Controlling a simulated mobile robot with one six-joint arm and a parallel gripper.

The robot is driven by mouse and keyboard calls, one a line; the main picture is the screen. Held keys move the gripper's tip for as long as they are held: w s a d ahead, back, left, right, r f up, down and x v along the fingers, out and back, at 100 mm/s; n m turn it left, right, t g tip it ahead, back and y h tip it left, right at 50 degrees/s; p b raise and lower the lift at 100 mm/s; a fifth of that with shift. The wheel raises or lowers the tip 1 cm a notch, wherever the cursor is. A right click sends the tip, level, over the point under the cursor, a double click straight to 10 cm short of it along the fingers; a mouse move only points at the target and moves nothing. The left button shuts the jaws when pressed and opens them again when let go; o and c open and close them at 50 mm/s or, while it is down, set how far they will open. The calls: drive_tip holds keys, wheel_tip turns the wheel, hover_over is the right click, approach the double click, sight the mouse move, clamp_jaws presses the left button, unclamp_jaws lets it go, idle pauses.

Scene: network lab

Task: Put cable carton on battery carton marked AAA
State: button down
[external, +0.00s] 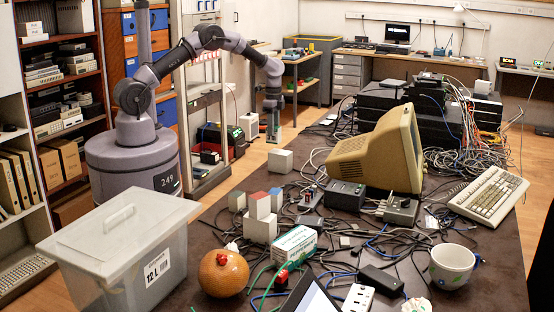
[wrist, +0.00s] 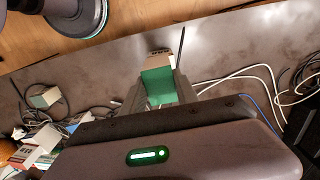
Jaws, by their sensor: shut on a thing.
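My gripper (external: 272,133) hangs at the far edge of the dark table in the external view. It is shut on a small carton with a green face and a cardboard-brown part (wrist: 158,86), seen between the fingers in the wrist view; I take it to be the cable carton. A white and green box (external: 295,244) lies among cables on the near part of the table, with print too small to read. Small pale boxes stand left of it, one with a red top (external: 260,204) and one with a blue top (external: 276,198). I cannot read AAA on any of them.
A pale box (external: 280,161) stands alone near the far table edge.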

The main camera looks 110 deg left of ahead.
wheel_tip(320, 180, down, 4)
drive_tip(key=shift+a+r+b, duration=0.1)
drive_tip(key=shift+r+b, duration=0.1)
drive_tip(key=shift+b, duration=0.5)
drive_tip(key=shift+f, duration=0.15)
drive_tip(key=c, duration=0.9)
unclamp_jaws()
